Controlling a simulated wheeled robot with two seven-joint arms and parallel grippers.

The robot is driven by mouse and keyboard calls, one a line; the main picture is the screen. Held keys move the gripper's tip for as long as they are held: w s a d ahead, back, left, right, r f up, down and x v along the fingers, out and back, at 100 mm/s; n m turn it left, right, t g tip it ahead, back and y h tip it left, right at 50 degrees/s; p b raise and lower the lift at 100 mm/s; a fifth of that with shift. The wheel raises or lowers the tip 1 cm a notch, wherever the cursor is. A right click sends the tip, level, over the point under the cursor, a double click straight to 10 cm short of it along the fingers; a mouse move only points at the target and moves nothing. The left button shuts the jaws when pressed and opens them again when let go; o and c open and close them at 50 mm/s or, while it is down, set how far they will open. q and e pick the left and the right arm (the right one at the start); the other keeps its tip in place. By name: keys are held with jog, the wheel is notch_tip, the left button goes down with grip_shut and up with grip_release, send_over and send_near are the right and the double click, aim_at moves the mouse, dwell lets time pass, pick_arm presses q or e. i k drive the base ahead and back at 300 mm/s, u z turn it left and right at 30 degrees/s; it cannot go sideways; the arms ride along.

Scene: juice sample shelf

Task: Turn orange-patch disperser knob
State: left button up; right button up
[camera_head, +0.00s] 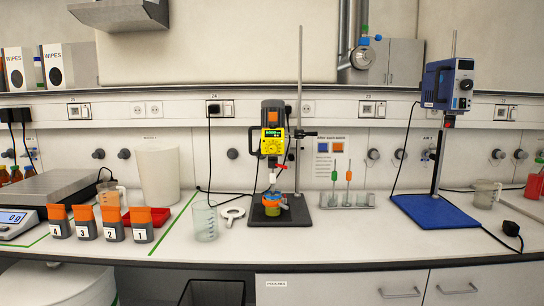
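A disperser with a yellow front (272,139) and a dark motor housing hangs on a stand near the middle of the bench. A green display sits at the top of its yellow face; small controls below it are too small to tell apart as knobs. A blue overhead stirrer (449,86) hangs on another stand at the right, above a blue base (434,211). A notice on the wall has a blue and an orange patch (337,147). Neither gripper is in view.
Numbered orange-topped containers (111,224) stand at the left, beside a scale (19,222). A glass beaker (205,221) and a white ring (232,213) are left of the disperser. A rack (346,200) with tools stands right of it. The front bench strip is mostly clear.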

aim_at(273, 148)
jog(key=u, duration=0.75)
jog(key=i, duration=1.4)
jog(key=z, duration=0.3)
